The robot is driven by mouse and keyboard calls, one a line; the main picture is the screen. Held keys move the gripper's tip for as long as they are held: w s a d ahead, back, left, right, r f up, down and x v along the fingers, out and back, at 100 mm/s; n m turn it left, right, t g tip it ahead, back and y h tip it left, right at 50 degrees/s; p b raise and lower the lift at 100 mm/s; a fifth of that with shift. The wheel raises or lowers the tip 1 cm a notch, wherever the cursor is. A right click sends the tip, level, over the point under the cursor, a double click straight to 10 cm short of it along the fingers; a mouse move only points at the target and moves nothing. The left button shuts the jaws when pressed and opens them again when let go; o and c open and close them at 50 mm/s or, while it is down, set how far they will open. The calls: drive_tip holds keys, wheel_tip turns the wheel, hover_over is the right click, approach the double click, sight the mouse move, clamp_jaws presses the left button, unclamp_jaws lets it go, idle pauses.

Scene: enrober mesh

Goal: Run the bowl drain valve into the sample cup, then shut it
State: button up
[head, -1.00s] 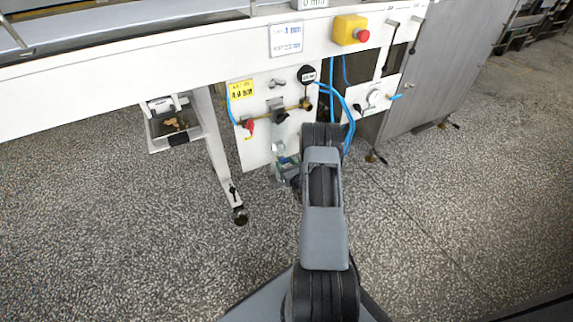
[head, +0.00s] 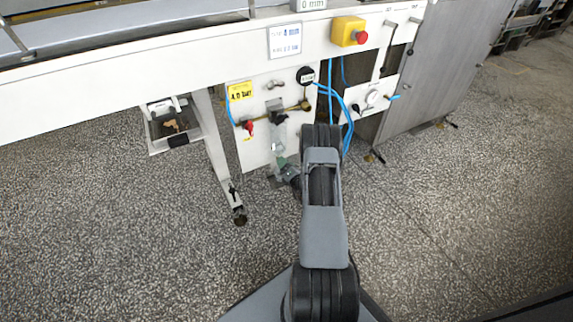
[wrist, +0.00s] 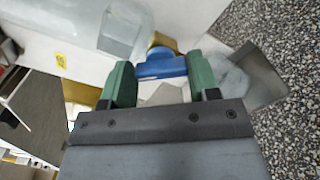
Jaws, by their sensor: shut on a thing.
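My gripper (wrist: 160,82) has green fingers, one on each side of a blue handle (wrist: 162,65), and is shut on it. A brass fitting (wrist: 162,41) shows just behind the handle; I take these for the bowl drain valve. The clear bowl (wrist: 122,32) is at upper left in the wrist view and hangs below the brass pipe in the head view (head: 279,133). A pale translucent piece (wrist: 228,78), perhaps the sample cup, sits right of the fingers beside a grey plate. Its contents cannot be made out. My arm partly hides the gripper in the head view.
The white panel carries a red-handled valve (head: 248,127), a black round gauge (head: 306,75) and blue hoses (head: 346,112). A yellow box with a red button (head: 349,31) is above. A crumb tray (head: 176,126) and machine leg stand left. The speckled floor is clear.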

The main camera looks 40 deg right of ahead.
drive_tip(key=shift+f+m, duration=0.1)
drive_tip(key=shift+m, duration=1.8)
drive_tip(key=o, duration=0.9)
drive_tip(key=shift+s, duration=0.15)
drive_tip(key=s+p, duration=0.1)
drive_tip(key=s, duration=0.3)
drive_tip(key=s+a+p, duration=0.1)
drive_tip(key=s, duration=0.4)
drive_tip(key=s+p, duration=0.2)
drive_tip(key=s, duration=0.2)
drive_tip(key=shift+s+a, duration=0.25)
drive_tip(key=shift+a, duration=0.15)
